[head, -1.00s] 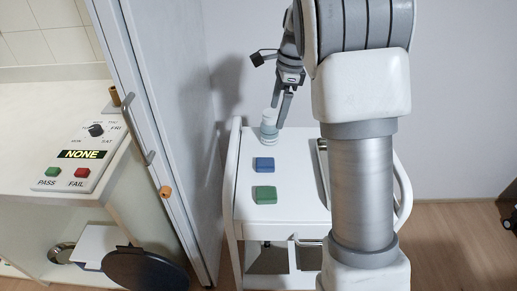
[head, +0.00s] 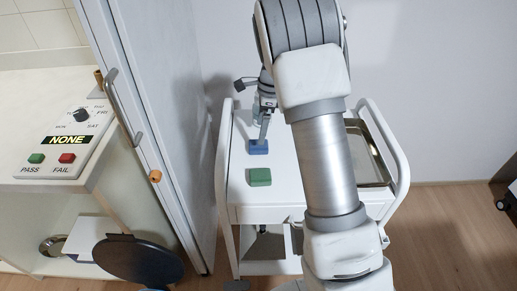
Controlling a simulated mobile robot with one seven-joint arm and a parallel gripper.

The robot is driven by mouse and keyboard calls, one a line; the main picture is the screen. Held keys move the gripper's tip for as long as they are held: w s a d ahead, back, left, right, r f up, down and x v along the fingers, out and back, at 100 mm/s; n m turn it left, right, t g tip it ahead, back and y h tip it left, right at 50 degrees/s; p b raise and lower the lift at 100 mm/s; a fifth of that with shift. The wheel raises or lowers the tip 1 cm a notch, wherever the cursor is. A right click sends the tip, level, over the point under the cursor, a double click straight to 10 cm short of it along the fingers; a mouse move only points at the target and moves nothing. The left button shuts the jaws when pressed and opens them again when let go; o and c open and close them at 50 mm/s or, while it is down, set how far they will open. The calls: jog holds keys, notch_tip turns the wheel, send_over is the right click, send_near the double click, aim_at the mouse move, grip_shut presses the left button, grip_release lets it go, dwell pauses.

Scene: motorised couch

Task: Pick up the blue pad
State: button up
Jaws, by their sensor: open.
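The blue pad (head: 258,149) lies on the top of the white cart (head: 283,199), behind the green pad (head: 260,177). My gripper (head: 262,138) points down at the blue pad, with its fingertips right at or just above the pad's far side. The gripper is open, though its fingers overlap in this view. I cannot tell whether they touch the pad or straddle it. My arm covers part of the cart top to the right.
A metal tray (head: 370,153) sits at the cart's right side. A white door panel (head: 150,120) with a handle stands left of the cart. Further left is a counter with a panel (head: 70,140) carrying a dial and PASS and FAIL buttons.

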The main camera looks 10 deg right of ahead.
jog(key=f, duration=0.1)
jog(key=f+b, duration=0.1)
jog(key=f, duration=0.1)
jog(key=a+f, duration=0.1)
jog(key=f, duration=0.1)
jog(key=shift+s+f+b, duration=0.15)
jog(key=shift+s+b, duration=0.15)
jog(key=shift+d, duration=0.1)
jog(key=c, duration=1.4)
jog(key=shift+r, duration=0.6)
jog(key=r, duration=0.1)
jog(key=r+p, duration=0.1)
jog(key=r, duration=0.1)
jog(key=shift+s+d+r+p, duration=0.15)
jog(key=shift+d+r+p, duration=0.15)
jog(key=shift+r, duration=0.1)
jog(key=s+d+r, duration=0.2)
jog(key=d, duration=0.1)
jog(key=s+d+r+p, duration=0.1)
jog(key=s+d+r, duration=0.1)
jog(key=d, duration=0.1)
jog(key=s+d+r, duration=0.1)
jog(key=d+r, duration=0.1)
jog(key=d, duration=0.1)
jog(key=shift+s+d+r, duration=0.1)
jog(key=shift+s+d, duration=0.1)
jog(key=shift+s, duration=0.2)
